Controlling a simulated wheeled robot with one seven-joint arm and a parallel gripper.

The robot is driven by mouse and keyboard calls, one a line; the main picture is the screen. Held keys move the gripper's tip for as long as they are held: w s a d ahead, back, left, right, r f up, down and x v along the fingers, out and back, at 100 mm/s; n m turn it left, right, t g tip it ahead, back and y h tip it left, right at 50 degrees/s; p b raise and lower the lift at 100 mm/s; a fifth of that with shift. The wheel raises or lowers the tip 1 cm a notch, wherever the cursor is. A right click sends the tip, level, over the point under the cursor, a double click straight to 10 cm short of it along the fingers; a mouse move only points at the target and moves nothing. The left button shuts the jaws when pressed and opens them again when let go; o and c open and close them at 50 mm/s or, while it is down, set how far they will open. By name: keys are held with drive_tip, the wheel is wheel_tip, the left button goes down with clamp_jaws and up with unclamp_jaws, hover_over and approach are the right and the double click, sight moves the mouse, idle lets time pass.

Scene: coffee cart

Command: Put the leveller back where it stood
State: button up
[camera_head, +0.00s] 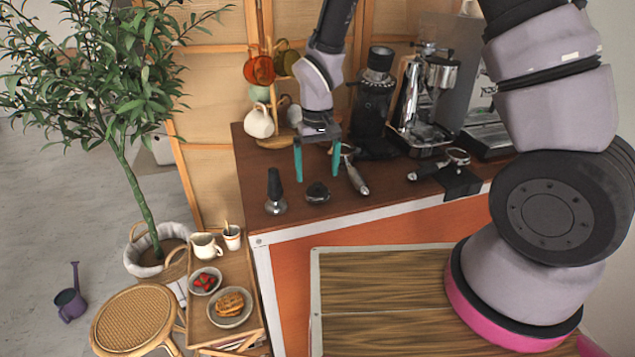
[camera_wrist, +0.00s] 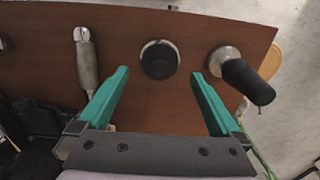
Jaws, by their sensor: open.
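The leveller (camera_head: 317,193) is a short, round black puck standing on the brown counter near its front edge. It also shows in the wrist view (camera_wrist: 159,60), centred between the two fingertips and a little beyond them. My gripper (camera_head: 318,177) is open, with its green fingers pointing down just above and behind the leveller. In the wrist view my gripper (camera_wrist: 160,74) has clear space between both fingers and the leveller, and nothing is held. The tamper (camera_head: 275,192), with a black handle and metal base, stands upright to the left of the leveller.
A portafilter (camera_head: 355,174) lies close right of my gripper; another portafilter (camera_head: 455,158) rests farther right at a black stand. Behind are a black grinder (camera_head: 373,100), an espresso machine (camera_head: 425,95) and a mug tree with a cream mug (camera_head: 259,121). Bare counter (camera_head: 295,166) lies behind the tamper.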

sight(318, 183)
drive_tip(key=d+r+m+t+y, duration=0.1)
drive_tip(key=d+r, duration=0.3)
drive_tip(key=r, duration=0.4)
drive_tip(key=s+d+r+m+t, duration=0.1)
drive_tip(key=d+r, duration=0.3)
drive_tip(key=r, duration=0.4)
drive_tip(key=d+r+m+t+y, duration=0.1)
drive_tip(key=d+r+m, duration=0.1)
drive_tip(key=d+r, duration=0.45)
drive_tip(key=s+d+r+m+t, duration=0.3)
drive_tip(key=s+d+r, duration=0.5)
drive_tip(key=s+r, duration=0.3)
drive_tip(key=shift+s+d+t, duration=0.15)
drive_tip(key=shift+t, duration=0.45)
